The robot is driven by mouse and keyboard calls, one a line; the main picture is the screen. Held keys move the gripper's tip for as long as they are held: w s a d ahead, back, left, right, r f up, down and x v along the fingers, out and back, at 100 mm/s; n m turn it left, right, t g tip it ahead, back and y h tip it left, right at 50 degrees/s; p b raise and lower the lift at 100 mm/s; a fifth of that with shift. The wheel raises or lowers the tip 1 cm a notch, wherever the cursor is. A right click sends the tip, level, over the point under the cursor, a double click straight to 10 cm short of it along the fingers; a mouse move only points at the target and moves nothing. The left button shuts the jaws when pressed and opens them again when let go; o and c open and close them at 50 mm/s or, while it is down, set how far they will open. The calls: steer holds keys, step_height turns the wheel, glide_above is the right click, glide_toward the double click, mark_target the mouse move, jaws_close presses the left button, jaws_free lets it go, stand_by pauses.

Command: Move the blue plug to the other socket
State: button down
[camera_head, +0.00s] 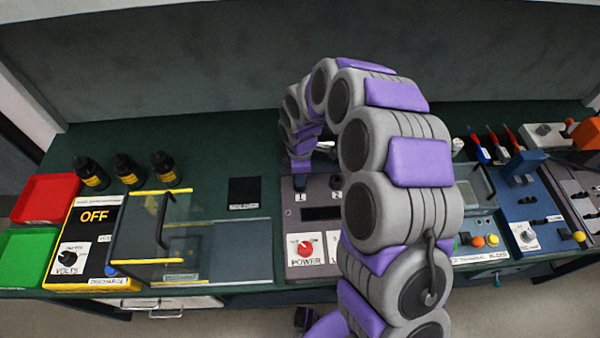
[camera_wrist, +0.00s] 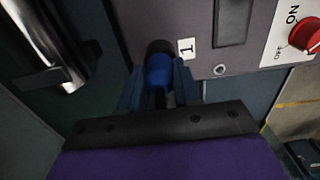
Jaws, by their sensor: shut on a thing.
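The blue plug (camera_wrist: 158,72) is between the two fingers of my gripper (camera_wrist: 157,88) in the wrist view, and the gripper is shut on it. The plug's far end meets a dark round part beside the label "1" (camera_wrist: 187,48); I cannot tell how deep it sits. In the head view my gripper (camera_head: 301,178) is over the left side of the grey power panel (camera_head: 320,236), at the label "1" (camera_head: 300,198). A second dark socket (camera_head: 336,182) shows to the right, partly by my arm.
A red POWER knob (camera_head: 305,246) is on the panel's front. A clear-covered box (camera_head: 190,240) and yellow OFF unit (camera_head: 95,235) stand left, with several black bottles (camera_head: 128,170) behind. Blue equipment (camera_head: 530,205) stands right. My arm hides the bench's middle right.

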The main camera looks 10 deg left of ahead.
steer(key=shift+r+p, duration=0.55)
steer(key=shift+r, duration=0.25)
steer(key=shift+a+r+p, duration=0.1)
steer(key=shift+r+p, duration=0.45)
steer(key=shift+r, duration=0.35)
steer(key=shift+r+p, duration=0.55)
steer(key=shift+r, duration=0.5)
stand_by(0.6)
steer(key=w+d+r+m+b, duration=0.2)
steer(key=d+r+m+b, duration=0.1)
steer(key=d+m, duration=0.7)
steer(key=shift+w+d+r+m, duration=0.4)
steer(key=shift+r+m, duration=0.05)
steer(key=shift+m, duration=0.45)
